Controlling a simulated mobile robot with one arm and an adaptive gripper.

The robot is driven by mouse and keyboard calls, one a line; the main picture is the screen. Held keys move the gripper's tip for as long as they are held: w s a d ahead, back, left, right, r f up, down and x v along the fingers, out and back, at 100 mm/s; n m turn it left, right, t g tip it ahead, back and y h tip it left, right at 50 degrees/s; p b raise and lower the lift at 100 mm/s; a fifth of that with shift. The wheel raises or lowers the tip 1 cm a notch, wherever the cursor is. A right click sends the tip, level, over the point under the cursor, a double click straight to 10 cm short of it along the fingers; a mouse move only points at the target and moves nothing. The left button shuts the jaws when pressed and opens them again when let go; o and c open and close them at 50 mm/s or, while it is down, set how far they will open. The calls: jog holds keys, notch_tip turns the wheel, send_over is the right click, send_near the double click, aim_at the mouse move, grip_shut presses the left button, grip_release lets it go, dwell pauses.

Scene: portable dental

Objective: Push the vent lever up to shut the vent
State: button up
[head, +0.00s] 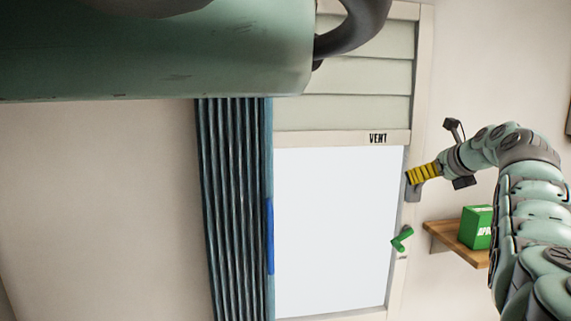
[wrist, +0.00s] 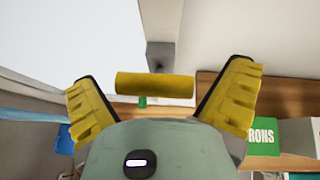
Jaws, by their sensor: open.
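The vent has pale slats (head: 345,70) above a window pane, with a "VENT" label (head: 378,138) on the bar below them. In the wrist view a yellow cylindrical grip (wrist: 155,85), which looks like the vent lever's handle, lies crosswise in front of a dark grey bracket (wrist: 160,55). My gripper (wrist: 157,84) is open, with one yellow finger on each side of the grip and gaps showing at both ends. In the head view my gripper (head: 422,175) is at the right window frame, by a grey piece (head: 412,191); its fingers largely hide the grip there.
A green handle (head: 402,238) sits lower on the same frame. A wooden shelf (head: 458,240) with a green box (head: 476,227) is on the wall to the right, close to my arm. A blue curtain (head: 232,200) hangs left of the pane. A large green body covers the upper left.

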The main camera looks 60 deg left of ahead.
jog(key=shift+s+r, duration=0.1)
jog(key=v, duration=1.2)
jog(key=shift+w, duration=0.2)
